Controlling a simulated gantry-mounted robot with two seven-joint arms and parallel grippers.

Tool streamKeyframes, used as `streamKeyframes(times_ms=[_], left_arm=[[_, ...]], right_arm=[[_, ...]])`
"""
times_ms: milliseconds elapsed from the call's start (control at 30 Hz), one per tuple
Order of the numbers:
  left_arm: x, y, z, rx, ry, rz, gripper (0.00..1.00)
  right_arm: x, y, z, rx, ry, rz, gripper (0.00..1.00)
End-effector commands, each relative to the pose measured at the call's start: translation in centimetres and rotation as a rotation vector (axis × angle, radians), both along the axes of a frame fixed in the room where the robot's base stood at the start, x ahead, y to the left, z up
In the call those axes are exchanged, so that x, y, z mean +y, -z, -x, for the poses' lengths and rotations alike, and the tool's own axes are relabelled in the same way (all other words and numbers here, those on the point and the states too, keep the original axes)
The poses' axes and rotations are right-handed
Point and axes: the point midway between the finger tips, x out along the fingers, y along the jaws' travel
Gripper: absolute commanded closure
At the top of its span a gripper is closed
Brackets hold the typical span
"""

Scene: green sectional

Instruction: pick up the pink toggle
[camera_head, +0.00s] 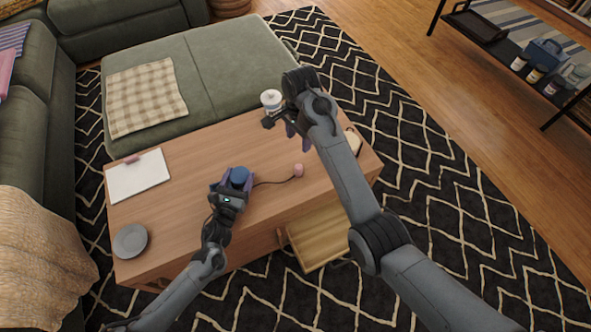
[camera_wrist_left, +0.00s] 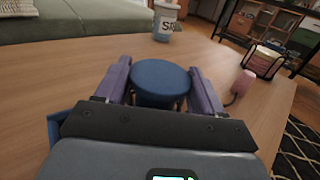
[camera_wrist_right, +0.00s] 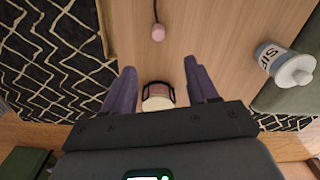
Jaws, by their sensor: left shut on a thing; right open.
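The pink toggle (camera_head: 299,170) is a small rounded knob at the end of a thin dark cord on the wooden table. It shows in the left wrist view (camera_wrist_left: 243,83), right of the left fingers, and in the right wrist view (camera_wrist_right: 158,32), beyond the right fingertips. My left gripper (camera_head: 234,182) is shut on a round dark-blue object (camera_wrist_left: 161,82), and the cord runs from near it towards the toggle. My right gripper (camera_wrist_right: 160,80) is open and empty above the table; in the head view its arm passes just right of the toggle.
A white labelled jar (camera_head: 271,100) stands at the table's far edge. A holder with pale round pieces (camera_wrist_right: 157,97) sits at the right end. A clipboard (camera_head: 138,176) and grey plate (camera_head: 130,241) lie at the left. An open drawer (camera_head: 318,238) juts from the front.

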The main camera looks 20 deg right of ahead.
Motion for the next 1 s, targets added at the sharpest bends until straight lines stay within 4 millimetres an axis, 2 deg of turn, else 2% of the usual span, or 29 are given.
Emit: streamKeyframes(times_ms=[200, 433, 800, 1000], left_arm=[[0.0, 0.0, 0.0, 0.001, 0.000, 0.000, 0.64], [0.0, 0.0, 0.0, 0.001, 0.000, 0.000, 0.64], [0.0, 0.0, 0.0, 0.001, 0.000, 0.000, 0.64], [0.0, 0.0, 0.0, 0.001, 0.000, 0.000, 0.64]], right_arm=[[0.0, 0.7, -0.4, -0.015, -0.242, -0.008, 0.42], [-0.4, 2.4, -0.5, -0.016, -0.434, -0.004, 0.42], [-1.0, 8.5, 0.1, 0.010, -0.459, 0.007, 0.42], [-1.0, 10.5, 0.1, 0.008, -0.458, 0.007, 0.42]])
